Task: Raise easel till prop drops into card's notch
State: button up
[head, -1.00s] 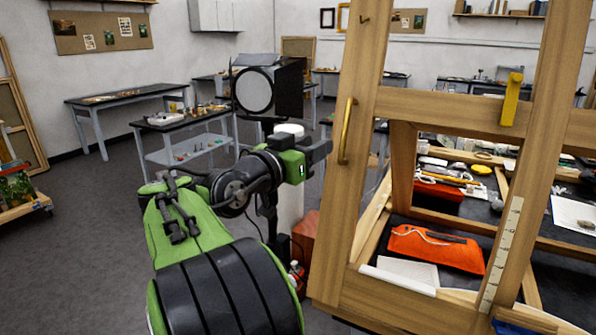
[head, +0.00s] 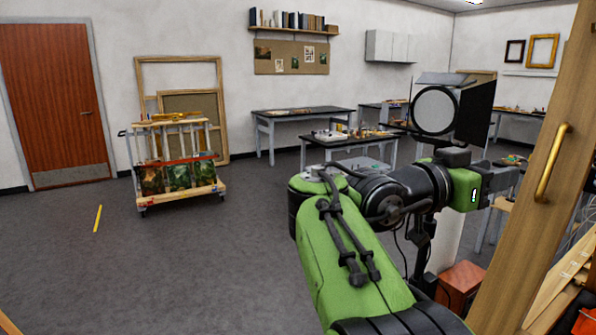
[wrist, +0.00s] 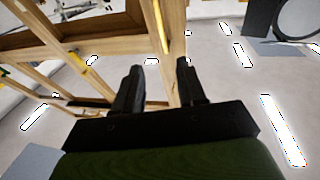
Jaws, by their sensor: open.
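The wooden easel shows in the head view only as an upright post (head: 535,215) at the right edge, with a brass handle (head: 552,163) on it. In the wrist view its frame (wrist: 120,45) fills the upper left, with the brass handle (wrist: 158,25) beyond the fingers. A small yellow piece (wrist: 78,70) at left may be the prop; I cannot tell. The notched card is not clearly seen. My gripper (wrist: 157,82) is open and empty, its fingers apart, short of the handle. In the head view my gripper (head: 505,180) is left of the post.
A studio lamp (head: 437,110) stands behind my arm, with a red-brown box (head: 460,283) low beside its stand. A trolley with paintings (head: 178,175) stands at left. Worktables (head: 300,113) line the back. The grey floor (head: 190,270) at left is open.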

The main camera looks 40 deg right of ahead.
jog(key=shift+w+f, duration=0.1)
jog(key=w+a+f+n+t+y+p, duration=0.3)
jog(key=w+a+f+n+t+y, duration=0.6)
jog(key=w+a+f+n+t, duration=0.3)
jog(key=s+a+f+n+y, duration=0.3)
jog(key=a+f, duration=0.1)
jog(key=a, duration=0.3)
jog(key=s+a+f+n+g+y+p, duration=0.1)
jog(key=s+a+f, duration=0.3)
jog(key=a, duration=0.4)
jog(key=s+a+f+n+y+p, duration=0.1)
jog(key=s+a+f+n+y, duration=0.2)
jog(key=a, duration=0.5)
jog(key=shift+s+f+n+y, duration=0.15)
jog(key=shift+f+n+y, duration=0.55)
jog(key=shift+n+y, duration=0.1)
